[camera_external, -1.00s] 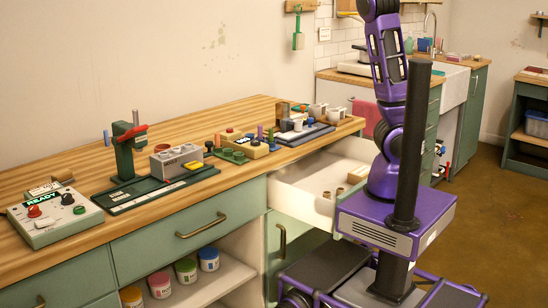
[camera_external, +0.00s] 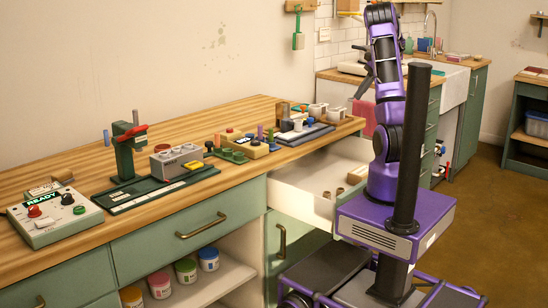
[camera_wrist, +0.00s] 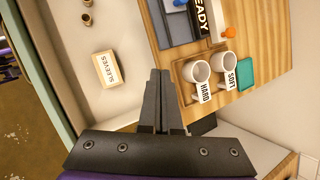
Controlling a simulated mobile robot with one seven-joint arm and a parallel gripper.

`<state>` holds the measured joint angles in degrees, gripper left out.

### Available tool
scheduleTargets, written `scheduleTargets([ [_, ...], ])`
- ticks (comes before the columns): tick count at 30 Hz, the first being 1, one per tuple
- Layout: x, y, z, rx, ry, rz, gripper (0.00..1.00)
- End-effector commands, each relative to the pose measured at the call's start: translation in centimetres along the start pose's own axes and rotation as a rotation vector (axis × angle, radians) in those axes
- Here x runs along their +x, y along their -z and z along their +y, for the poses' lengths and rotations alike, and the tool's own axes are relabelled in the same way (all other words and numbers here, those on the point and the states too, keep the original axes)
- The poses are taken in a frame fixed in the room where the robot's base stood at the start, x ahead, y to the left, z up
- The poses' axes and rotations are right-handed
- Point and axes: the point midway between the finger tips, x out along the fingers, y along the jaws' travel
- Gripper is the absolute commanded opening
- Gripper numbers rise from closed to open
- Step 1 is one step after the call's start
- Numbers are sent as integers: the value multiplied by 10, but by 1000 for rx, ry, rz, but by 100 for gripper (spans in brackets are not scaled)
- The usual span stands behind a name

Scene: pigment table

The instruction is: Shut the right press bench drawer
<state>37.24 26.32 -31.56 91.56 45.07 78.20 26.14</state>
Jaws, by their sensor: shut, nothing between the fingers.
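The right press bench drawer (camera_external: 300,203) stands pulled out from the right end of the wooden-topped bench, its white inside showing. Its front is mostly hidden behind my arm and body in the external view. In the wrist view the drawer (camera_wrist: 72,55) lies on the left, with its green front edge at the far left. It holds small brown cups and a box labelled SLEEVES (camera_wrist: 106,69). My gripper (camera_wrist: 160,74) is shut and empty, above the line between drawer and benchtop. In the external view it is a dark shape (camera_external: 362,84) left of my raised arm.
The benchtop (camera_external: 240,105) carries a press, a READY box (camera_external: 50,215) and several small fixtures. Two mugs labelled HARD (camera_wrist: 197,72) and SOFT (camera_wrist: 226,66) stand in a wooden holder near the gripper. A sink counter is behind. Brown floor is free at right.

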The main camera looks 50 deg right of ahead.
Motion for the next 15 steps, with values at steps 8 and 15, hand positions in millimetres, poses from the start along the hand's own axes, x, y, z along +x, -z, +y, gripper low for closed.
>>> scheduleTargets([
  [8, 26, 50, 160, 491, -123, -280, 0],
  [15, 37, 59, 259, 830, -94, -568, 0],
])
